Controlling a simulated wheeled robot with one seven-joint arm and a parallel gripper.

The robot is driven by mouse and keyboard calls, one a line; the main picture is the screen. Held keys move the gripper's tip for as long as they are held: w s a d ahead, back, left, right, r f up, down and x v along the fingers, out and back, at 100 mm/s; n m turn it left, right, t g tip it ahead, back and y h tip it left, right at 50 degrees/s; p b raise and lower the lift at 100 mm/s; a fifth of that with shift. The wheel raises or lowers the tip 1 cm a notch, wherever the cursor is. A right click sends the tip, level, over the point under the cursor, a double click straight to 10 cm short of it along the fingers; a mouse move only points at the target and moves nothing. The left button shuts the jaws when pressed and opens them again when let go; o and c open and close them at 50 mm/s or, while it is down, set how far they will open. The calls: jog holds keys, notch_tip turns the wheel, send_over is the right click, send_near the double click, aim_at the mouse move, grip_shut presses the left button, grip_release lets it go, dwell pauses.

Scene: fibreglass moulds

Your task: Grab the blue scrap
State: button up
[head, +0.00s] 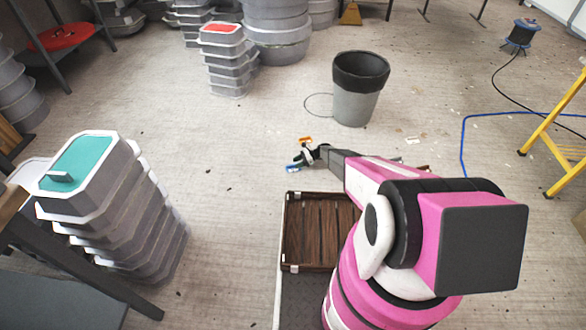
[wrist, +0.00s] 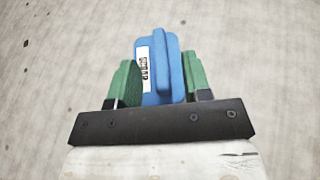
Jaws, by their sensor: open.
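Part of the scrap is hidden by the gripper in both views.
A small orange item (head: 305,139) lies close behind my gripper. A grey bin (head: 355,106) with a black liner stands behind. A brown slatted crate (head: 288,232) is in front. Stacked grey moulds (head: 125,215) stand at left, a yellow ladder (head: 560,135) at right. Floor to the left is mostly clear.

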jog(key=shift+x, duration=0.75)
grip_shut()
